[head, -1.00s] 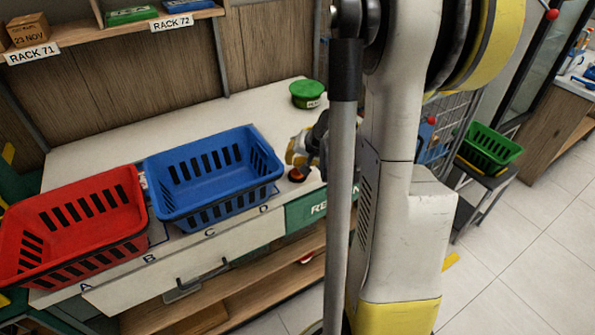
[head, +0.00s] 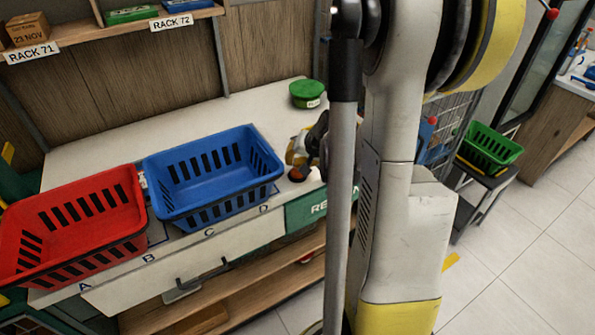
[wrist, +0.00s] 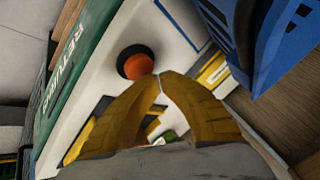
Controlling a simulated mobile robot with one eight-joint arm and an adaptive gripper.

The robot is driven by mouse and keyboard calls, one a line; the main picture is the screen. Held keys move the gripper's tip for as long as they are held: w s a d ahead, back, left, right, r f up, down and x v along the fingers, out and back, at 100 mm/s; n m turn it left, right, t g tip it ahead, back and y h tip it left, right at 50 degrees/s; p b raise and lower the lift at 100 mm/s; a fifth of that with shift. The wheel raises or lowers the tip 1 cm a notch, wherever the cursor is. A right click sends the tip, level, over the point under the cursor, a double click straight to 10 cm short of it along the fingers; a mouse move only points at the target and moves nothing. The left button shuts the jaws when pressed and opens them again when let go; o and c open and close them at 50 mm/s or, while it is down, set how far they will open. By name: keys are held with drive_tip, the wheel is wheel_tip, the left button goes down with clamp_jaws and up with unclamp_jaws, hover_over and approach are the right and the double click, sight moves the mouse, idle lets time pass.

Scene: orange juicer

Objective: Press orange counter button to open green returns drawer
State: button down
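The orange button (head: 297,173) sits in a dark round housing on the white counter, right of the blue basket. In the wrist view the orange button (wrist: 138,66) shows just past my fingertips. My gripper (wrist: 160,78) has its yellow-brown fingers brought together with nothing between them. The fingertips appear at the button's edge; whether they touch it I cannot tell. In the head view my gripper is partly hidden behind my arm. The green returns drawer (head: 306,208) is in the counter front below the button and looks closed. Its green front (wrist: 70,85) also shows in the wrist view.
A blue basket (head: 212,209) and a red basket (head: 75,268) stand on the counter to the left. A green round tub (head: 307,94) stands behind the button. A green basket (head: 487,149) rests on a stand at the right. Open floor lies at the right.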

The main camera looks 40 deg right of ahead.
sight(294, 169)
drive_tip(key=shift+f, duration=0.3)
drive_tip(key=shift+f+b, duration=0.55)
drive_tip(key=shift+b, duration=0.15)
idle(0.5)
drive_tip(key=shift+r, duration=0.1)
drive_tip(key=shift+r+p, duration=0.75)
drive_tip(key=shift+r, duration=0.25)
wheel_tip(294, 169, up, 5)
drive_tip(key=p, duration=0.4)
idle(0.9)
